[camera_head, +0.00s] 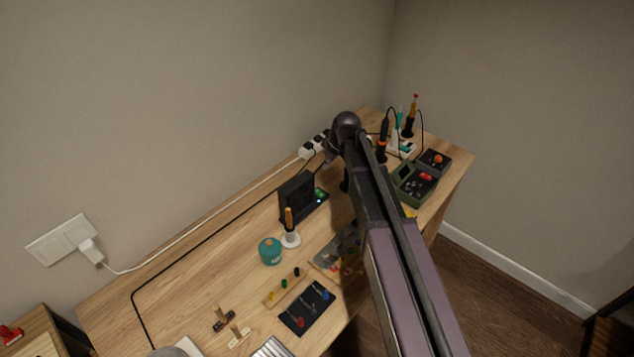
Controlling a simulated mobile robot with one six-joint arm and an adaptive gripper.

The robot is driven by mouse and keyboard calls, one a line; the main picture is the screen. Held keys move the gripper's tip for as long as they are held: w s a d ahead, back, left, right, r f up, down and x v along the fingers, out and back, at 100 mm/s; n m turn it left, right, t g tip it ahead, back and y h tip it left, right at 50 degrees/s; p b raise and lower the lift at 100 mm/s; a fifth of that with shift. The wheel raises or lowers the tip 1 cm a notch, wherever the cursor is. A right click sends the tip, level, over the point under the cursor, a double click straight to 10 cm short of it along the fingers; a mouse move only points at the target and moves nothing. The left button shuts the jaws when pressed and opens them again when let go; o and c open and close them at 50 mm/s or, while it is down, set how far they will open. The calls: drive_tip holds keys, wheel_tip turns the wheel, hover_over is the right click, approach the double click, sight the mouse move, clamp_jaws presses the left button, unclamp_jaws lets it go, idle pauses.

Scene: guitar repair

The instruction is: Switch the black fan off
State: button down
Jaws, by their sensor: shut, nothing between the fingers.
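The black fan (297,196) is a dark upright square box on the wooden workbench, left of my arm. A small green button or light (320,194) shows on its low right-hand part. My arm reaches over the bench from the lower right and bends down at its far end. My gripper (344,185) is mostly hidden behind the arm; a dark tip of it shows just right of the fan's green button, apart from it in the picture. It is shut and empty. Whether it touches anything below cannot be seen.
A white-based tool with an orange handle (289,225) stands close in front of the fan, with a teal jar (270,251) nearby. A power strip (314,144) lies behind by the wall. Soldering tools (382,140) and a green case (413,187) stand right of my arm.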

drive_tip(key=shift+f, duration=0.1)
drive_tip(key=b, duration=0.9)
hover_over(319, 193)
wheel_tip(319, 193, down, 9)
drive_tip(key=shift+w+f, duration=0.1)
drive_tip(key=shift+f, duration=0.05)
drive_tip(key=shift+s+d+b+x, duration=0.1)
drive_tip(key=shift+d+b+x, duration=0.05)
drive_tip(key=shift+b+x, duration=0.9)
drive_tip(key=shift+s+d+b+x, duration=0.15)
drive_tip(key=shift+b+x, duration=0.7)
drive_tip(key=shift+b, duration=0.25)
drive_tip(key=shift+f, duration=0.15)
drive_tip(key=shift+w+a+f+h, duration=0.1)
drive_tip(key=shift+w+f+h, duration=0.1)
drive_tip(key=shift+f+h, duration=0.1)
drive_tip(key=shift+s, duration=0.25)
drive_tip(key=shift+s+d+r, duration=0.1)
drive_tip(key=shift+s+d, duration=0.25)
drive_tip(key=shift+d, duration=0.25)
